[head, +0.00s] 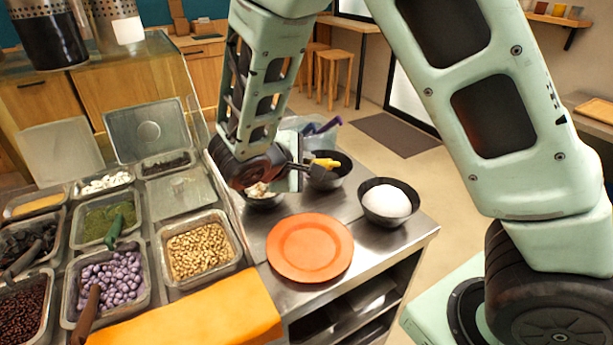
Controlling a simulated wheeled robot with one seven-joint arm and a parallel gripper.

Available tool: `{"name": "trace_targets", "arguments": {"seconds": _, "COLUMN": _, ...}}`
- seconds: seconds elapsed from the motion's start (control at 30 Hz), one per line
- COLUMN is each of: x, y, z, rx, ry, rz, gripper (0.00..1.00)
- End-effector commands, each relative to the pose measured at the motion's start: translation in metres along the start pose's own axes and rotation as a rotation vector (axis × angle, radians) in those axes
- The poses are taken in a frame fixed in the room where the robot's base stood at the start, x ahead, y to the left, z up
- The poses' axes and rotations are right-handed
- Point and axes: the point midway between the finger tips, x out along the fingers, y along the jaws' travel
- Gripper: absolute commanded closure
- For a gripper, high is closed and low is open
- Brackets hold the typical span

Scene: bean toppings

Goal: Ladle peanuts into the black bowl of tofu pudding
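The peanuts (200,248) fill a steel tray (163,262) at the centre left, with no ladle in it. A black bowl (380,215) holding a smooth white mound stands at the right end of the counter. A second black bowl (262,203) with pale pieces in it sits below my wrist, partly hidden. A third black bowl (345,163) is behind my gripper. My gripper (308,170) is over the bowls at the back of the counter. A yellow handle (325,163) shows at its fingers. Whether they are closed on it is unclear.
An orange plate (310,248) lies on the steel counter in front of the bowls. An orange cloth (195,315) lies at the front edge.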

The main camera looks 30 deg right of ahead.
Motion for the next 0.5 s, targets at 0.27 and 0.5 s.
{"name": "trace_targets", "arguments": {"seconds": 0.27, "x": 0.0033, "y": -0.0073, "z": -0.0021, "rx": 0.006, "ry": 0.013, "rz": 0.115, "gripper": 1.00}}
{"name": "trace_targets", "arguments": {"seconds": 0.5, "x": 0.0042, "y": -0.0090, "z": -0.0017, "rx": 0.012, "ry": 0.021, "rz": 0.219, "gripper": 1.00}}
